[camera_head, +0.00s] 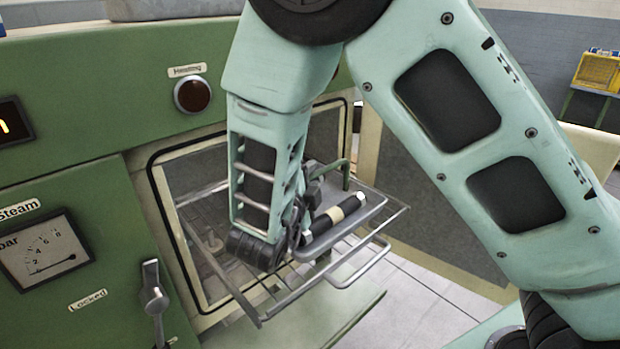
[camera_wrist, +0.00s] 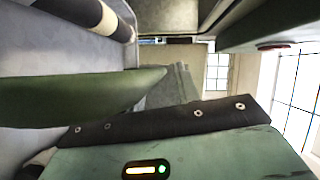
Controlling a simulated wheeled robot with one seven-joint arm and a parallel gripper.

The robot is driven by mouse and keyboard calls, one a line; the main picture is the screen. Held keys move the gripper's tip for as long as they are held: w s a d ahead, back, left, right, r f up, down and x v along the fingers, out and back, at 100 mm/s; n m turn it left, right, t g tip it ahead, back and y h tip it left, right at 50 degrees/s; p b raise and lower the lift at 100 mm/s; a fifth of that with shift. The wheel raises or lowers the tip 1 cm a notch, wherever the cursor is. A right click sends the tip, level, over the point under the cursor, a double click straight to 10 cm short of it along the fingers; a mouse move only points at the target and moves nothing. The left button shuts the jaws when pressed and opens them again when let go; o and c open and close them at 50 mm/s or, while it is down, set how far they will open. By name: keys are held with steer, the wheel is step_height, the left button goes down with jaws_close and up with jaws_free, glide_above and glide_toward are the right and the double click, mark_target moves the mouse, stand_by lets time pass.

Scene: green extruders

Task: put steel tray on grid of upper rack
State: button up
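The steel tray (camera_head: 362,218) is at the chamber opening in the head view, with a black rod with a cream band on it. A wire rack (camera_head: 253,312) juts out of the chamber around and below the tray; I cannot tell whether they touch. My gripper (camera_head: 308,200) is at the tray's left side, its fingers mostly hidden by my wrist. In the wrist view the grey tray surface (camera_wrist: 45,55) fills the left, close to the camera, with a blurred green bar (camera_wrist: 80,95) in front. I cannot tell whether the fingers grip the tray.
The green machine's chamber is open, with its frame (camera_head: 158,195) around it. A door handle (camera_head: 153,290), gauge (camera_head: 42,252) and heating lamp (camera_head: 192,94) are to the left. A green ledge (camera_head: 335,318) lies below the rack. Tiled floor (camera_head: 425,300) is clear at right.

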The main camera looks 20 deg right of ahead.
steer(key=b+v, duration=0.3)
steer(key=v, duration=0.8)
steer(key=shift+s+a, duration=0.25)
steer(key=shift+a, duration=0.1)
steer(key=shift+w, duration=0.1)
steer(key=w+a+n+y, duration=0.1)
steer(key=y, duration=0.1)
steer(key=w+a+f+n+y, duration=0.1)
steer(key=n, duration=0.1)
steer(key=w+a+n+y, duration=0.1)
steer(key=y, duration=0.1)
steer(key=shift+a+f+t+y, duration=0.25)
steer(key=shift+t+y, duration=0.05)
steer(key=a+n+y, duration=0.1)
steer(key=n+y, duration=0.1)
steer(key=a+n+y, duration=0.1)
steer(key=a+n, duration=0.1)
steer(key=a+n+y, duration=0.1)
steer(key=a+y, duration=0.1)
steer(key=shift+w+f+n+g+y, duration=0.1)
steer(key=shift+f+n+g+y, duration=0.2)
steer(key=shift+f+n+g, duration=0.1)
steer(key=s+a+f+n+g+y, duration=0.15)
steer(key=s+n+g+y, duration=0.35)
steer(key=s+n+g, duration=0.75)
steer(key=s+d+n+h, duration=0.3)
steer(key=s+d+n, duration=0.6)
steer(key=s+n, duration=0.1)
steer(key=shift+d+h, duration=0.15)
steer(key=shift+h, duration=0.25)
